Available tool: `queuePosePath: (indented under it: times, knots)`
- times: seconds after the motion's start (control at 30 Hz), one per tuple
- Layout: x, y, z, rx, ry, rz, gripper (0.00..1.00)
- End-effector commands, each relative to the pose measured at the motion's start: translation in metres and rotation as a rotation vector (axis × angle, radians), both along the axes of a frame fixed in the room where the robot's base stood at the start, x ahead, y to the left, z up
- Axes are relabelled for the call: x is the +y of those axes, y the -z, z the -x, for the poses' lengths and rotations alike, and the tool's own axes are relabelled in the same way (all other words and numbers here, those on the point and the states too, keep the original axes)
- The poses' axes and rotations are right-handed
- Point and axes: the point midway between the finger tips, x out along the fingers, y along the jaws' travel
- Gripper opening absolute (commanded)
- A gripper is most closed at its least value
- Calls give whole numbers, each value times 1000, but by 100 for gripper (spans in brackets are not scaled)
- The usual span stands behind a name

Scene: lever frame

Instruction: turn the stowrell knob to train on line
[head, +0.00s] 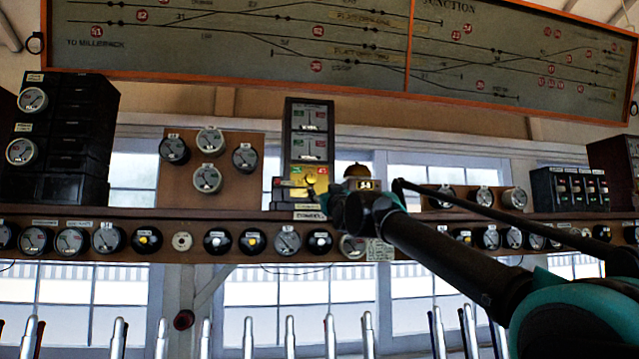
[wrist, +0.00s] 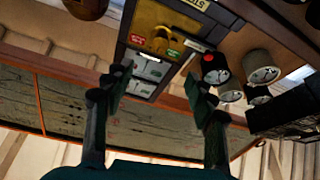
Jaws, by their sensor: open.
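The tall dark instrument case (head: 297,145) stands on the shelf in the head view, with two dial windows above a brass plate (head: 308,182). In the wrist view the case appears inverted, with a label starting "STO" (wrist: 194,4) at its edge. The brass knob (wrist: 164,36) sits on the brass face between red and green labels; I cannot tell its exact setting. My gripper (wrist: 157,82) is open and empty, its two fingers apart in front of the case. In the head view my gripper (head: 345,205) is just right of the case, its fingers hard to make out.
A domed bell (head: 358,171) stands right of the case, close behind my gripper. A shelf (head: 200,214) with several round instruments (head: 218,241) runs across. A wood panel of dials (head: 185,190) is at left. Lever tops (head: 290,330) stand below. The track diagram (head: 250,45) hangs above.

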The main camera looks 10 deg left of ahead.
Motion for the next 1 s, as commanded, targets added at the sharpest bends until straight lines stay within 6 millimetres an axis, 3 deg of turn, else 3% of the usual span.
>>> queuePosePath:
  times: [0.5, 1.0]
  knots:
    - [24, -26, -66, 2, 1, 0, 56]
    - [44, -49, -119, 3, 1, 1, 56]
